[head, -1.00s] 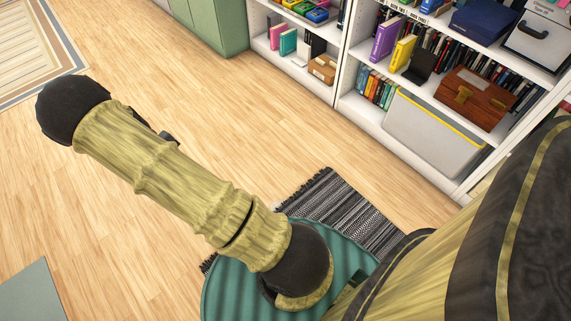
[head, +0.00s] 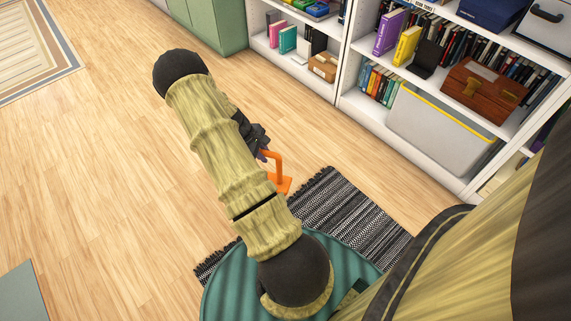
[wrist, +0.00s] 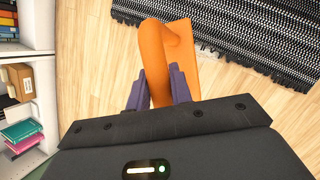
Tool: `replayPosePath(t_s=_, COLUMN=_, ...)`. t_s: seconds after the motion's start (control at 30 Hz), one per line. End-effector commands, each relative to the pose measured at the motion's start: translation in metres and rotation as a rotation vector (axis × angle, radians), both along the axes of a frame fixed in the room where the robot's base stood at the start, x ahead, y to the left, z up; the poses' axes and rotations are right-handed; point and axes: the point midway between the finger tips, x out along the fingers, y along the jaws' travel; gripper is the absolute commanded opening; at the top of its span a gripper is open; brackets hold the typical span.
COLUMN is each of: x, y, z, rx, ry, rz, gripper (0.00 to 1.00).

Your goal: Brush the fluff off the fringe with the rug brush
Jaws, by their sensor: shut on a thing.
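My gripper (wrist: 157,88) is shut on the handle of the orange rug brush (wrist: 182,65), which fills the middle of the wrist view. In the head view the brush (head: 279,172) shows beside my arm, just off the rug's fringed far-left edge. The black and white striped rug (head: 350,210) lies on the wood floor, partly hidden by my arm and base. Its dark fringe (wrist: 215,52) runs close to the brush head in the wrist view. Whether the bristles touch anything is hidden.
A white bookshelf (head: 345,85) with books, boxes and a grey bin (head: 440,130) stands along the back right. A green cabinet (head: 210,25) is at the back. A beige rug (head: 35,45) lies far left. The floor between is clear.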

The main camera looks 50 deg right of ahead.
Motion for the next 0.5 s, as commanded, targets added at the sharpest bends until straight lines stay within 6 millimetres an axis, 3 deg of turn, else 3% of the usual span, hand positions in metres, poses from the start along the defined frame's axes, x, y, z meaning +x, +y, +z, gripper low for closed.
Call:
replayPosePath(t_s=0.03, x=-0.01, y=-0.012, z=-0.014, rx=0.001, ry=0.004, rz=0.015, gripper=0.03)
replayPosePath(t_s=0.2, x=-0.033, y=-0.041, z=-0.038, rx=0.0, ry=0.003, rz=0.08, gripper=0.03)
replayPosePath(t_s=0.5, x=-0.05, y=-0.06, z=-0.053, rx=-0.001, ry=-0.001, rz=0.131, gripper=0.03)
